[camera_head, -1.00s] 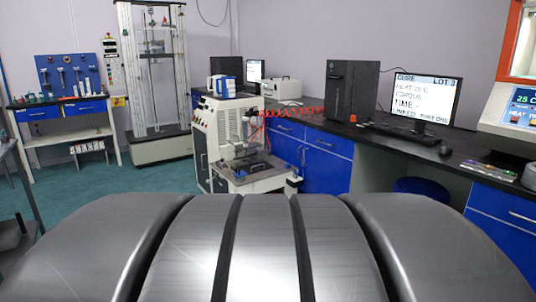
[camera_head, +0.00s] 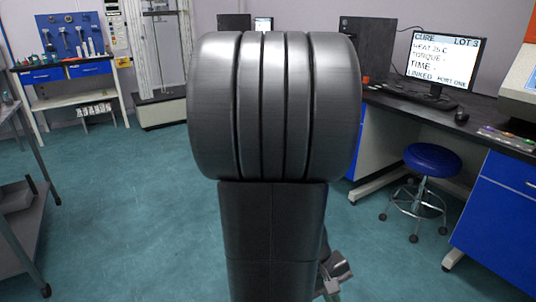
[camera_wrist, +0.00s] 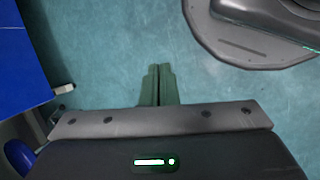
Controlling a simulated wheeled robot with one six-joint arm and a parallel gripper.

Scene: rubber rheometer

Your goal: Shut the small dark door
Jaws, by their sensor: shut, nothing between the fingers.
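I cannot make out a small dark door in any view now. My arm covers the middle of the head view and hides what stands behind it. My gripper (camera_wrist: 158,84) shows in the wrist view with its two greenish fingers together and nothing between them. It points over bare teal floor and touches nothing that I can see.
A blue cabinet (camera_wrist: 18,60) is left in the wrist view. In the head view a blue stool (camera_head: 432,159) stands by the bench (camera_head: 420,107) with a monitor (camera_head: 441,62). A grey cart (camera_head: 30,212) is at left. Floor (camera_head: 120,200) between is clear.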

